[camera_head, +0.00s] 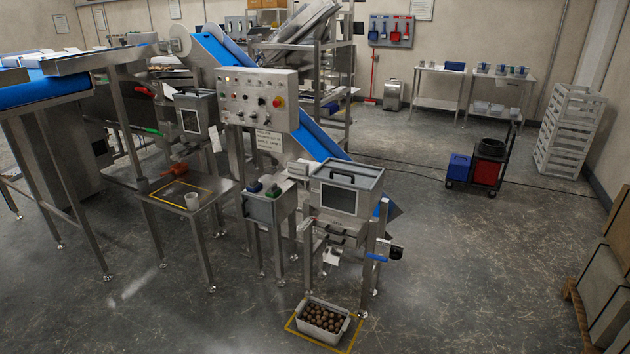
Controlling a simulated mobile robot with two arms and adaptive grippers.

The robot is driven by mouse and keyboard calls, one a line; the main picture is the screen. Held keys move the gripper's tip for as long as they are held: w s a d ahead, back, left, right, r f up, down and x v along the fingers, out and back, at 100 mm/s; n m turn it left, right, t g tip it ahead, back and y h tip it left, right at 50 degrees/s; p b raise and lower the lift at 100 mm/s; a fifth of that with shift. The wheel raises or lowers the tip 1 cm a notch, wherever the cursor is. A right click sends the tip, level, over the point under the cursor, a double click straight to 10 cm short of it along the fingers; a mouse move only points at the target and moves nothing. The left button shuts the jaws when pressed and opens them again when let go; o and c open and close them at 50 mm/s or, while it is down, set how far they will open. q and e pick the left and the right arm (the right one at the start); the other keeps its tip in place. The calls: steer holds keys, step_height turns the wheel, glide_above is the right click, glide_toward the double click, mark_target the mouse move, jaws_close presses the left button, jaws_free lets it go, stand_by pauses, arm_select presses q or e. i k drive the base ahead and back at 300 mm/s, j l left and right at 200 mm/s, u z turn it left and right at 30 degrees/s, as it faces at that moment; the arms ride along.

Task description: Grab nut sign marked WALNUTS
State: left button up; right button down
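No sign that I can read as WALNUTS shows; all lettering is too small. A pale placard (270,140) with dark print hangs below the control panel. A small white tag (214,138) hangs beside the grey windowed box to its left. Another white piece (331,257) hangs under the front machine. A grey bin (304,324) of brown round nuts (324,317) stands on the floor inside a yellow outline. Neither of my grippers is in view.
The control panel (258,97) and blue conveyor (318,139) fill the middle. A cart (478,167), white crates (570,130) and boxes (607,290) stand right. Open floor (470,260) lies right of the machine.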

mark_target(301, 168)
steer(key=i+u, duration=0.15)
steer(key=i, duration=0.75)
